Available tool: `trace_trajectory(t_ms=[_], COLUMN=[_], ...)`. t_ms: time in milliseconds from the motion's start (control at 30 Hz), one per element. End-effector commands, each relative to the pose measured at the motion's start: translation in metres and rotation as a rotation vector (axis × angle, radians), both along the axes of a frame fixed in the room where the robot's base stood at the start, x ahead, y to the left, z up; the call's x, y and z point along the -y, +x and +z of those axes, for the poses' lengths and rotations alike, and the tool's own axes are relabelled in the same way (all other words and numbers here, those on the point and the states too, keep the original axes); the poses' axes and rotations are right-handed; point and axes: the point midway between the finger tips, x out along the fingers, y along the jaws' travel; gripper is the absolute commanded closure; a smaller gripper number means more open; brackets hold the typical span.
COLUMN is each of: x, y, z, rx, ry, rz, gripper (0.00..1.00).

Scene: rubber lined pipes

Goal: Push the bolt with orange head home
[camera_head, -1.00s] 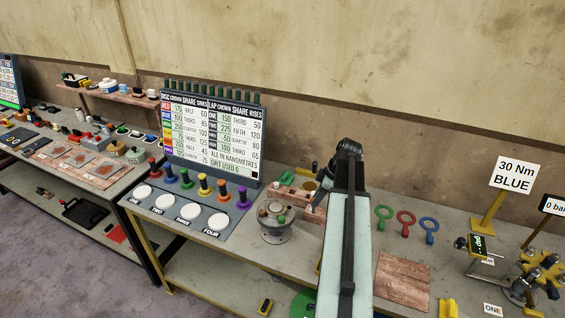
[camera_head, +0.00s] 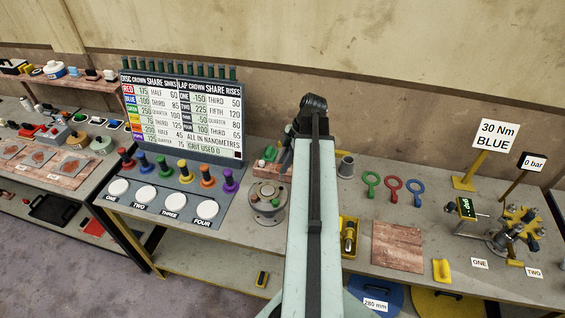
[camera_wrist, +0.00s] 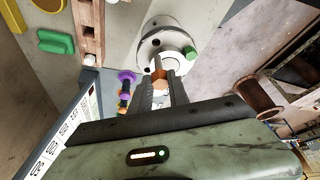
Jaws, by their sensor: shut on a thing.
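In the wrist view my gripper (camera_wrist: 160,92) is shut on a small orange-brown head (camera_wrist: 160,77), which I take for the orange bolt head. It sits at the near edge of a round grey flange (camera_wrist: 150,26). The fingers hide its lower part, and I cannot tell how deep it sits. A green bolt head (camera_wrist: 191,53) stands on the flange's right side, and a dark hole shows on its left. In the head view the flange (camera_head: 264,214) stands on the bench left of my arm, with the green head on it.
A wooden block (camera_wrist: 90,32) stands left of the flange in the wrist view. Coloured knobs (camera_head: 186,172) and a sign board (camera_head: 185,110) lie left in the head view. Green, red and blue rings (camera_head: 393,186) and a brown plate (camera_head: 397,246) lie right of my arm.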

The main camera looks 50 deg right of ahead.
Motion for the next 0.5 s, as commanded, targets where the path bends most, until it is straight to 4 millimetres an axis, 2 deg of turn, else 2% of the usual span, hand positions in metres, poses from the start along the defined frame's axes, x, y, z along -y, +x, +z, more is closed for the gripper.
trace_trajectory(t_ms=[500], x=[0.0], y=[0.0], z=[-0.03], rx=[0.0], ry=[0.0], rz=[0.0], gripper=[1.0])
